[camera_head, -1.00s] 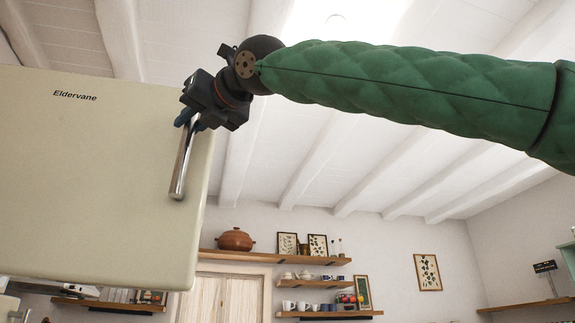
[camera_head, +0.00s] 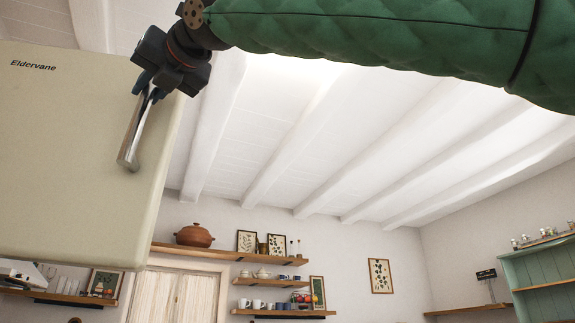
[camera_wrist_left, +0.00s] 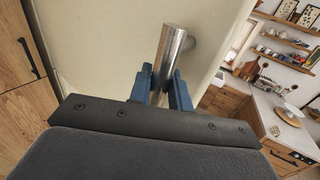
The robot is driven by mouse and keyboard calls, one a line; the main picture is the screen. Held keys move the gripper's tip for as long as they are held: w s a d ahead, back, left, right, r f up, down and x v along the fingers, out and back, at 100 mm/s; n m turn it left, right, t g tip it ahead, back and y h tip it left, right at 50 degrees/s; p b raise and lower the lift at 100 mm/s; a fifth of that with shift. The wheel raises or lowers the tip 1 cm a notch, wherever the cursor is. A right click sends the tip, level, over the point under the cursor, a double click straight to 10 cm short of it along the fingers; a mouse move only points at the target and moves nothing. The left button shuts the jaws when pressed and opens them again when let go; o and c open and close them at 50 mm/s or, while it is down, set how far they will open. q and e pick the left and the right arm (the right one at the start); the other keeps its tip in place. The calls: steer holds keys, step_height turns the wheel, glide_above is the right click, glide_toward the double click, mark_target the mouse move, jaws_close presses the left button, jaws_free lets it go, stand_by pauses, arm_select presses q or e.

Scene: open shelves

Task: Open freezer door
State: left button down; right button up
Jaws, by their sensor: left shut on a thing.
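The cream freezer door (camera_head: 75,145), marked "Eldervane", fills the left of the head view. Its tilted-looking metal bar handle (camera_head: 133,140) is near the door's right edge. My left gripper (camera_head: 148,86) is shut on the upper part of this handle. In the left wrist view, the blue fingers of the left gripper (camera_wrist_left: 165,90) sit on both sides of the handle (camera_wrist_left: 174,45), with the door face (camera_wrist_left: 110,45) behind. Whether the door is ajar cannot be told; its hinge side and the freezer inside are hidden. My right gripper is not in view.
Wooden wall shelves (camera_head: 220,250) with a brown pot (camera_head: 194,235) and cups are far behind. A green shelf unit (camera_head: 540,275) stands at the right. A wooden cabinet (camera_wrist_left: 20,75) shows left in the wrist view, and a counter (camera_wrist_left: 285,125) lies right.

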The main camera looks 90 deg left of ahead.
arm_select(q)
steer(key=shift+r, duration=0.15)
steer(key=c, duration=1.3)
jaws_free()
steer(key=shift+s+d, duration=0.1)
steer(key=shift+c, duration=0.2)
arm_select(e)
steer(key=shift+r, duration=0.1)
arm_select(q)
steer(key=v, duration=0.7)
steer(key=shift+w+d, duration=0.25)
steer(key=shift+w, duration=0.05)
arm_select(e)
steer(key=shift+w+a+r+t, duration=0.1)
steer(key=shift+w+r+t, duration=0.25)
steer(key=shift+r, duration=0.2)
